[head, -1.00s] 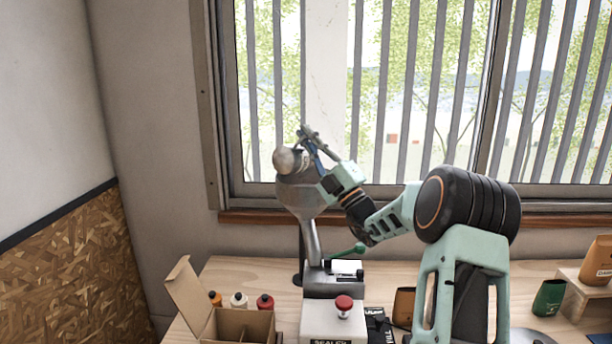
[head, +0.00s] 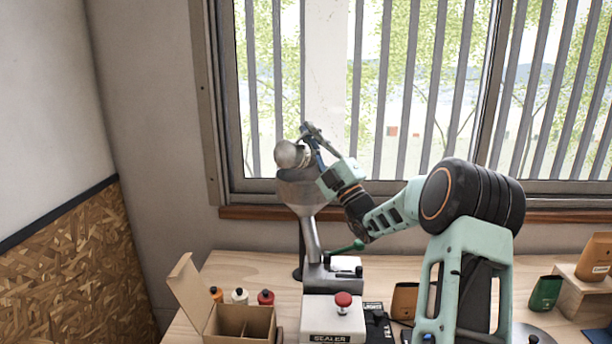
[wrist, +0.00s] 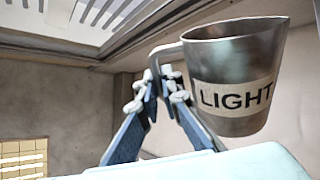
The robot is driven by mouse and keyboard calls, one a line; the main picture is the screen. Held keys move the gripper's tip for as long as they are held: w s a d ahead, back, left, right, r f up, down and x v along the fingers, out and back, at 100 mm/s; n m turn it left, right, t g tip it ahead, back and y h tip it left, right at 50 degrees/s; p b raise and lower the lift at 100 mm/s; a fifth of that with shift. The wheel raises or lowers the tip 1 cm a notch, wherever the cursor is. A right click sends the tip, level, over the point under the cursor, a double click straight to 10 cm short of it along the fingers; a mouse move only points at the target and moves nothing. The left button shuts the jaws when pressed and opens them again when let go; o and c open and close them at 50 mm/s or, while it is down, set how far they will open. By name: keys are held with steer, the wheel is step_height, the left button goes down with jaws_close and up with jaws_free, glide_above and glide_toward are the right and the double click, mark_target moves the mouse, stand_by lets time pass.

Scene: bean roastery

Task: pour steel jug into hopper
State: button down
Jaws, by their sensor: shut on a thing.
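The steel jug (head: 291,155) is directly above the hopper (head: 297,190) in the head view, tilted over. I cannot tell whether its rim touches the hopper. In the wrist view the steel jug (wrist: 233,78) carries a pale label reading "LIGHT", and its mouth is toward the top of the picture. My gripper (wrist: 160,92) is shut on the jug's handle; in the head view my gripper (head: 314,145) is at the jug's right. The jug's contents are hidden, and no falling stream shows.
A sealer (head: 333,320) with a red knob stands in front. An open cardboard box (head: 240,322) and several small bottles are at left. The window (head: 400,90) is close behind.

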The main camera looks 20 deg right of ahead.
steer(key=shift+w+d+r+m+t+h, duration=0.15)
steer(key=shift+w+d+m+h, duration=0.25)
steer(key=shift+m+h, duration=0.6)
steer(key=shift+w+d+f+m+t+h, duration=0.15)
steer(key=shift+d+m+h, duration=0.3)
steer(key=shift+m+h, duration=0.55)
stand_by(1.2)
